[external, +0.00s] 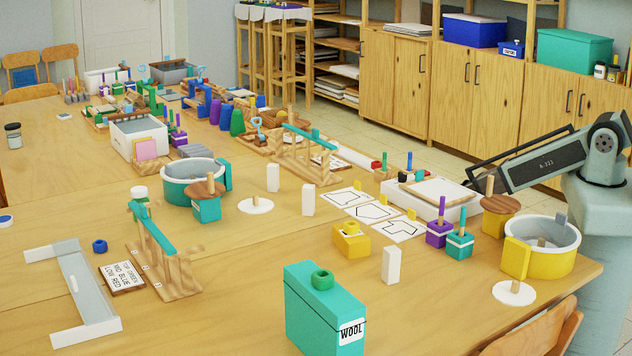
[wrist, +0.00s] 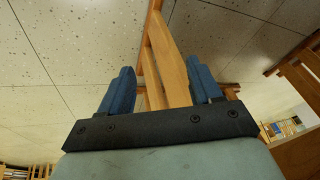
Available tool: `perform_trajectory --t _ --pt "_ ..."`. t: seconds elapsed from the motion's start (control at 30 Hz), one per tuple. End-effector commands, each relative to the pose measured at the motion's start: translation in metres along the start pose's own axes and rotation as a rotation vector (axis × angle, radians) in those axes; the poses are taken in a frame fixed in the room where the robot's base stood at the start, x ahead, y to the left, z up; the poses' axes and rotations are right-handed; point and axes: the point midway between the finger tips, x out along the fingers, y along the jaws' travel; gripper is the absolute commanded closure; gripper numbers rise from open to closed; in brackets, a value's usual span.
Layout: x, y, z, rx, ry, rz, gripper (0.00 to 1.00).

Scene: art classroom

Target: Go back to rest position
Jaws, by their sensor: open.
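My gripper (wrist: 160,76) shows in the wrist view with its two blue fingers wide apart and nothing held between them. A wooden beam shows beyond the gap, apart from the fingers. In the external view my arm (external: 545,160) is at the right edge, with a dark grey link reaching left above the table's right end. I cannot make out the fingers in that view. The wooden table (external: 240,325) lies to the left of and below the arm.
A white tray (external: 470,212) stands under the link's left end. A yellow-and-white round tub (external: 560,262) stands close to my arm. A teal WOOL box (external: 305,310) stands at the front. Wooden cabinets (external: 485,90) are behind. Pale speckled tiles (wrist: 60,60) fill the wrist view's background.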

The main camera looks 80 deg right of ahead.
Motion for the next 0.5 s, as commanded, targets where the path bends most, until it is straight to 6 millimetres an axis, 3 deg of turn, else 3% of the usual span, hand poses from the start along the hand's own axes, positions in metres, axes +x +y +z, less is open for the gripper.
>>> perform_trajectory --t 0.03,0.3,0.5 --pt "0.003 -0.013 0.030 -0.029 -0.065 -0.021 0.36" --pt "0.003 -0.062 0.170 -0.153 -0.401 -0.075 0.36" --pt "-0.018 -0.077 0.268 -0.215 -0.645 0.004 0.36"
